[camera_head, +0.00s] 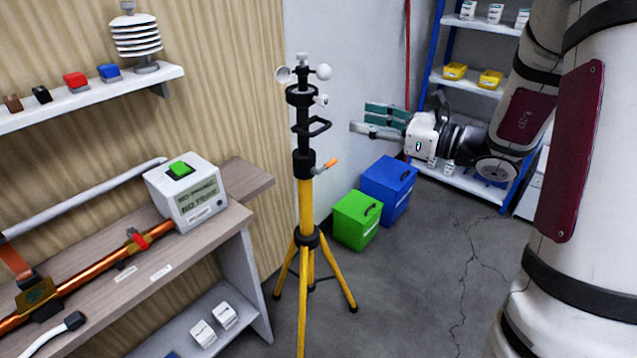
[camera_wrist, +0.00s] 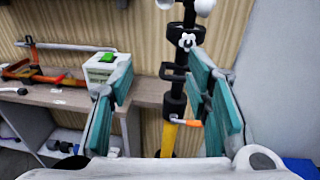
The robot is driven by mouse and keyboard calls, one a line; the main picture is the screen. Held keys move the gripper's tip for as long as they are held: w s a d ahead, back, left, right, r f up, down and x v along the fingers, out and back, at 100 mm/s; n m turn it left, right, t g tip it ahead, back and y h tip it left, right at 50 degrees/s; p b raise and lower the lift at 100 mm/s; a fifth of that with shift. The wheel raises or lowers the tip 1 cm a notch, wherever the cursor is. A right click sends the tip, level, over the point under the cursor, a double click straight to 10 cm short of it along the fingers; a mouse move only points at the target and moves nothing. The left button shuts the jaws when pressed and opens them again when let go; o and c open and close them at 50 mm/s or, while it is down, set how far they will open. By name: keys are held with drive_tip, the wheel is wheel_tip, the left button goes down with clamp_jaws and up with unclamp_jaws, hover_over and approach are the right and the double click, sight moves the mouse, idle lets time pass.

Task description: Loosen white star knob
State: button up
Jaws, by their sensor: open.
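The small white star knob (camera_head: 321,100) sits on the right side of the black upper collar of a yellow tripod mast (camera_head: 305,205). In the wrist view the knob (camera_wrist: 187,41) faces me, above and right of the middle. My gripper (camera_head: 368,119) is to the right of the mast, pointing left at it, below the knob's height in the picture and apart from it. In the wrist view my gripper (camera_wrist: 155,85) shows its teal-padded fingers spread wide with nothing between them in contact; the mast stands beyond, nearer the right finger.
An orange lever (camera_head: 329,164) and a black handle (camera_head: 317,127) stick out from the mast below the knob. White cups (camera_head: 322,72) top it. A bench with a white box (camera_head: 187,190) stands left. Green (camera_head: 356,220) and blue (camera_head: 388,188) bins stand behind.

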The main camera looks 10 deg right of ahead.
drive_tip(key=s+a+n+g, duration=1)
drive_tip(key=s+a+n, duration=0.3)
drive_tip(key=s+a, duration=0.2)
drive_tip(key=shift+s+r+n+h, duration=0.4)
drive_tip(key=shift+s+r, duration=0.05)
drive_tip(key=shift+s, duration=0.95)
drive_tip(key=shift+s+g, duration=0.1)
drive_tip(key=shift+g, duration=0.2)
drive_tip(key=s+d+f+n+g+h, duration=0.1)
drive_tip(key=s+d+f+n+h, duration=0.1)
drive_tip(key=s+n+h, duration=0.5)
drive_tip(key=s+d+r+n+t+h, duration=0.2)
drive_tip(key=s+d+n+t+h, duration=0.1)
drive_tip(key=d+n, duration=0.3)
drive_tip(key=shift+s+d+h, duration=0.4)
drive_tip(key=shift+s+d, duration=0.1)
